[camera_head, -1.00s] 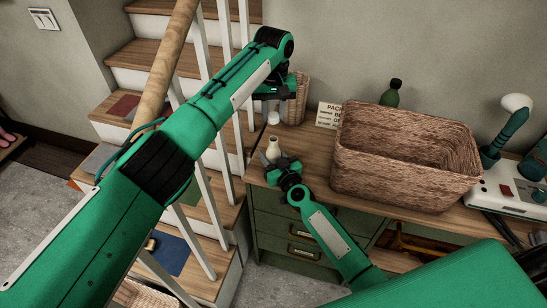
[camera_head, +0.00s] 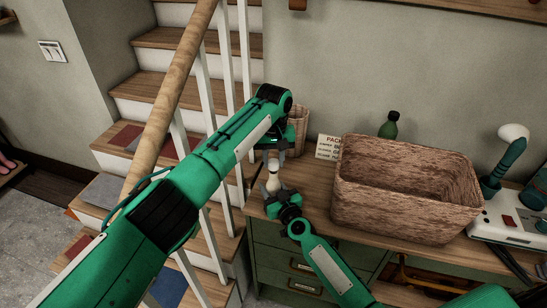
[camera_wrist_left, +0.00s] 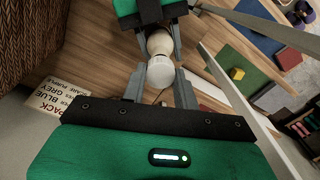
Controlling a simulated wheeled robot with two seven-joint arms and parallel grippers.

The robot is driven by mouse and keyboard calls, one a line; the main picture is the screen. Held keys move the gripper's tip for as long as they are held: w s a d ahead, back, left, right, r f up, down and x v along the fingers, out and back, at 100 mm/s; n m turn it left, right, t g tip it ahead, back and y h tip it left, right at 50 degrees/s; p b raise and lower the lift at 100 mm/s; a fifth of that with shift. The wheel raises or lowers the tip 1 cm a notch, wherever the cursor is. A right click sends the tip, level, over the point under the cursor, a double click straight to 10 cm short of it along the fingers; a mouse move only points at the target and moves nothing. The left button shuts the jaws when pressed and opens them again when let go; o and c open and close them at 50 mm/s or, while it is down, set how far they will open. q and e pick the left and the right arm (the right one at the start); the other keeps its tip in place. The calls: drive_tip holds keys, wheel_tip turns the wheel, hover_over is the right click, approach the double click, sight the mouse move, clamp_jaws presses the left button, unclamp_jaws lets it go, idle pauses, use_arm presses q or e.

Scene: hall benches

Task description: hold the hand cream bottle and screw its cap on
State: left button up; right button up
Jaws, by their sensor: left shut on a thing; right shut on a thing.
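The hand cream bottle (camera_head: 273,181) is small, cream-coloured and upright at the desk's left end. My right gripper (camera_head: 271,190) is shut around its body; in the left wrist view the bottle (camera_wrist_left: 160,42) shows between the right fingers. The white round cap (camera_wrist_left: 161,73) is between the fingertips of my left gripper (camera_wrist_left: 159,84), which is shut on it. In the head view my left gripper (camera_head: 271,158) is right above the bottle. The cap lines up with the bottle neck and looks to be touching it; whether the threads engage I cannot tell.
A large wicker basket (camera_head: 408,205) stands right of the grippers on the wooden desk. A sign card (camera_head: 328,147), a green bottle (camera_head: 389,125) and a smaller basket (camera_head: 299,126) are behind. The stair railing (camera_head: 222,120) is close on the left.

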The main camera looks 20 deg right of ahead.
sight(273, 185)
use_arm(q)
drive_tip(key=shift+f, duration=0.85)
drive_tip(key=shift+f, duration=0.6)
idle(0.3)
